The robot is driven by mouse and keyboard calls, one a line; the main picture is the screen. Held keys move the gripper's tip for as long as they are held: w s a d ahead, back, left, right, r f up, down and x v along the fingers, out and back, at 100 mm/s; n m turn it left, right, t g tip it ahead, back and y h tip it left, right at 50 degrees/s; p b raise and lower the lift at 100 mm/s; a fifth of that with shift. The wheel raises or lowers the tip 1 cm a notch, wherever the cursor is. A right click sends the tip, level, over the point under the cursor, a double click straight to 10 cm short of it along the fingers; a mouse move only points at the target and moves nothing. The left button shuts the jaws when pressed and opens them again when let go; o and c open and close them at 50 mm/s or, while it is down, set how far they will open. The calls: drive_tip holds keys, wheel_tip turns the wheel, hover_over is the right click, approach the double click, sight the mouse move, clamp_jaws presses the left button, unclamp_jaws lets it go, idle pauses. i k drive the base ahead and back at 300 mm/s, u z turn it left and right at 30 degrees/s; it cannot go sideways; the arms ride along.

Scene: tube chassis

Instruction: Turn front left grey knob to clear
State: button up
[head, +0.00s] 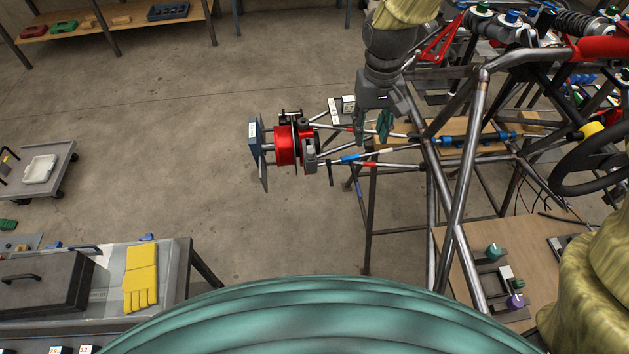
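My gripper (373,128) hangs at the end of my arm over the front suspension arms, right of the red hub (287,146). Its two fingers, with a teal pad visible on one, stand apart with a gap, and nothing shows between them. A small light-coloured box with a dark mark (348,103) lies just left of the gripper. A dark rounded piece (303,124) sits on top of the hub assembly. I cannot clearly pick out the grey knob; it may be small or hidden behind my gripper.
The tube chassis (455,205) fills the right side, with a steering wheel (590,160). A wooden board (470,255) carries a teal knob (493,251) and a purple knob (516,301). A bench with a yellow glove (141,275) stands lower left. Open floor lies left of the hub.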

sight(311, 151)
drive_tip(key=k, duration=0.2)
drive_tip(key=z, duration=1)
drive_tip(key=k, duration=1.7)
drive_tip(key=u, duration=1.1)
drive_tip(key=i, duration=1)
drive_tip(key=u, duration=0.1)
